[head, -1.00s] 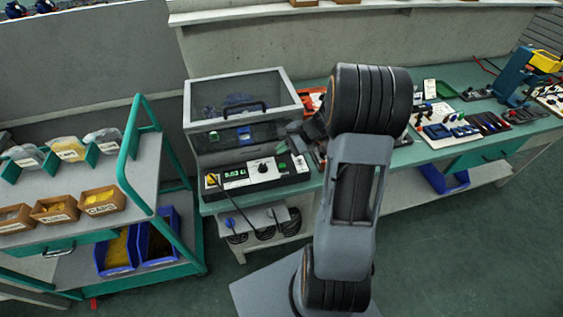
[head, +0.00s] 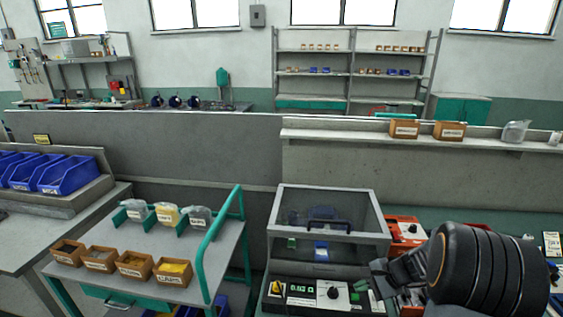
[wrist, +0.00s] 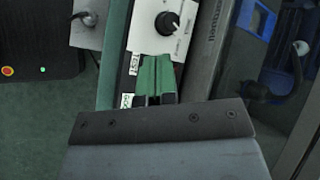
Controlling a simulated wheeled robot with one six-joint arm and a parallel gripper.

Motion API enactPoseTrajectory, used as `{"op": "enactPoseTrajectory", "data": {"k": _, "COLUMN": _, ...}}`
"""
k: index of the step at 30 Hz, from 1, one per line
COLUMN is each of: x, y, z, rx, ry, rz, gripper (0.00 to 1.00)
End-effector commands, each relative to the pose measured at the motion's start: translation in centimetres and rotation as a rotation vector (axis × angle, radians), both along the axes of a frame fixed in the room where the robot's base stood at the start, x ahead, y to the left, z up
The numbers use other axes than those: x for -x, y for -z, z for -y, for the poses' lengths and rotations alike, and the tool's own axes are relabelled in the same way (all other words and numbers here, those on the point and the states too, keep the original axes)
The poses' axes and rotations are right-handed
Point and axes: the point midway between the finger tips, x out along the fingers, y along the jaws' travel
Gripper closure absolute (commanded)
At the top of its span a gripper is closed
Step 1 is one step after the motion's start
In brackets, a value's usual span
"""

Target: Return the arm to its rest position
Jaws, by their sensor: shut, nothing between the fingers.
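My arm enters the head view at the lower right, its dark ribbed joint large in front of the bench. My gripper (head: 362,287) is at the right end of the test station's control panel (head: 315,292). In the wrist view, the green fingers of my gripper (wrist: 156,66) are together with nothing between them. They are over or close in front of the white panel with its black knob (wrist: 167,24); I cannot tell the exact gap. The rest of my arm is out of view.
The test station's clear-lidded box (head: 328,215) stands behind the panel. A red unit (head: 405,232) is right of it, partly behind my arm. A trolley (head: 215,262) with small bins stands at the left. A shelf ledge (head: 345,137) runs behind the bench.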

Motion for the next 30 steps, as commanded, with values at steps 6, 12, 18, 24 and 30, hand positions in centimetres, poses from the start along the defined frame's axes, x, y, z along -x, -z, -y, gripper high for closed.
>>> {"op": "enactPoseTrajectory", "data": {"k": 6, "x": 5.8, "y": -1.7, "z": -1.8, "rx": 0.276, "ry": -0.341, "rz": -0.012, "gripper": 1.0}}
{"op": "enactPoseTrajectory", "data": {"k": 12, "x": 10.1, "y": -5.9, "z": -4.2, "rx": 0.603, "ry": -0.71, "rz": 0.089, "gripper": 1.0}}
{"op": "enactPoseTrajectory", "data": {"k": 18, "x": 12.6, "y": -9.6, "z": -6.2, "rx": 0.852, "ry": -0.939, "rz": 0.237, "gripper": 1.0}}
{"op": "enactPoseTrajectory", "data": {"k": 24, "x": 13.7, "y": -12.2, "z": -8.3, "rx": 0.948, "ry": -1.011, "rz": 0.368, "gripper": 1.0}}
{"op": "enactPoseTrajectory", "data": {"k": 30, "x": 13.8, "y": -13.4, "z": -9.7, "rx": 0.966, "ry": -1.032, "rz": 0.431, "gripper": 1.0}}
